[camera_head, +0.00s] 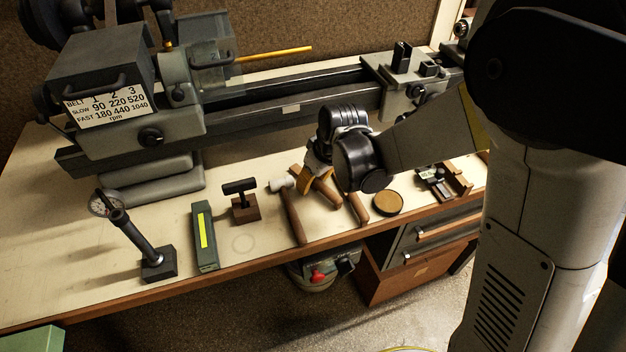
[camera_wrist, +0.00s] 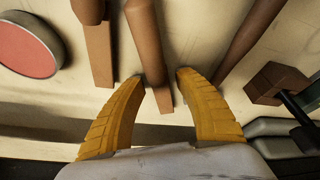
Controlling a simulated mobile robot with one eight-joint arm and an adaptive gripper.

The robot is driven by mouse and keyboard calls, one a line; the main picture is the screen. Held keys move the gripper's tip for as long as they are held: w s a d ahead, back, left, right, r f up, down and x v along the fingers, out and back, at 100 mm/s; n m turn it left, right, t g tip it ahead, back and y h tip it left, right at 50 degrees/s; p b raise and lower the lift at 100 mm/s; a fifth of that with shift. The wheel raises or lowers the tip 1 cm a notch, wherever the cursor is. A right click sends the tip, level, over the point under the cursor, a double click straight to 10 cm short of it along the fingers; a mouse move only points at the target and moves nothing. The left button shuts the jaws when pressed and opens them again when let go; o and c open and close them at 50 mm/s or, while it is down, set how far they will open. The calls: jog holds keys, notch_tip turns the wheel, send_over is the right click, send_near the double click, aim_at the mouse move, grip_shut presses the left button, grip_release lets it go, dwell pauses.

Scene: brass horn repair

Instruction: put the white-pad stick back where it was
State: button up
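My gripper (camera_wrist: 160,76) has yellow fingers; in the head view it hangs low over the sticks (camera_head: 317,180). In the wrist view its fingers are open around the end of a brown stick (camera_wrist: 150,50), with a gap at the right finger. In the head view a small white pad (camera_head: 282,183) lies just left of the gripper, near the upper end of the left brown stick (camera_head: 293,218). I cannot tell which stick bears the pad. That left stick shows at right in the wrist view (camera_wrist: 258,35). Another stick (camera_head: 358,209) lies right of the gripper, also seen in the wrist view (camera_wrist: 98,50).
A lathe (camera_head: 290,95) stands behind the sticks. A round tin (camera_head: 388,203) lies to their right. A T-handled tool on a wooden block (camera_head: 244,205), a green box (camera_head: 205,240) and a dial gauge stand (camera_head: 155,262) stand left. The bench's front edge (camera_head: 270,262) is close.

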aim_at(324, 187)
jog(key=shift+r, duration=0.1)
jog(key=shift+r+p, duration=0.35)
jog(key=p+v, duration=0.5)
jog(key=v, duration=0.7)
jog(key=s+d+r+m+t+h, duration=0.1)
jog(key=s+d+r+m+t, duration=0.1)
jog(key=s+d+r+m, duration=0.2)
jog(key=s+d+r+m+t+h, duration=0.1)
jog(key=s+d+r+m+t, duration=0.1)
jog(key=s+d, duration=0.7)
notch_tip(324, 187, up, 3)
jog(key=shift+s+d+f+m, duration=0.15)
jog(key=shift+s+d+m, duration=0.1)
jog(key=shift+s+m, duration=0.7)
